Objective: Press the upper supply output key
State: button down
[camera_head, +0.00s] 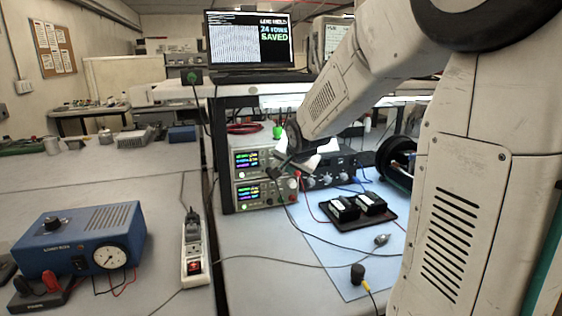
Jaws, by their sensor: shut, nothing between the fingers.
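Two stacked bench power supplies stand under the shelf in the head view. The upper supply (247,151) has a lit screen with coloured readouts, and the lower supply (249,200) sits directly beneath it with its own lit screen. My gripper (275,171) is shut and empty. Its tip is in front of the right part of the upper supply's front, near the seam between the two supplies. The gripper and wrist cover part of the upper supply's controls. The output key is too small or hidden to make out, and I cannot tell whether the tip touches the panel.
A dark box with knobs (328,172) stands right of the supplies. A black tray (387,216) with two dark blocks lies on the blue mat (310,243). A power strip (194,258) and blue gauge box (78,240) are left. Cables cross the bench.

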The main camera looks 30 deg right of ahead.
jog(key=shift+w+d, duration=0.25)
jog(key=shift+w, duration=0.55)
jog(key=shift+w+d, duration=0.2)
jog(key=shift+w, duration=0.55)
jog(key=shift+w+d, duration=0.25)
jog(key=shift+w, duration=0.55)
jog(key=shift+w, duration=0.1)
jog(key=shift+w+d, duration=0.1)
jog(key=shift+w, duration=0.2)
jog(key=shift+w+d, duration=0.1)
jog(key=shift+w, duration=0.25)
dwell(0.6)
jog(key=shift+s, duration=0.15)
dwell(0.3)
jog(key=shift+s+a, duration=0.2)
jog(key=shift+s, duration=0.45)
jog(key=s, duration=0.2)
jog(key=s+a, duration=0.1)
jog(key=s, duration=0.1)
jog(key=shift+s+a, duration=0.2)
jog(key=shift+s, duration=0.2)
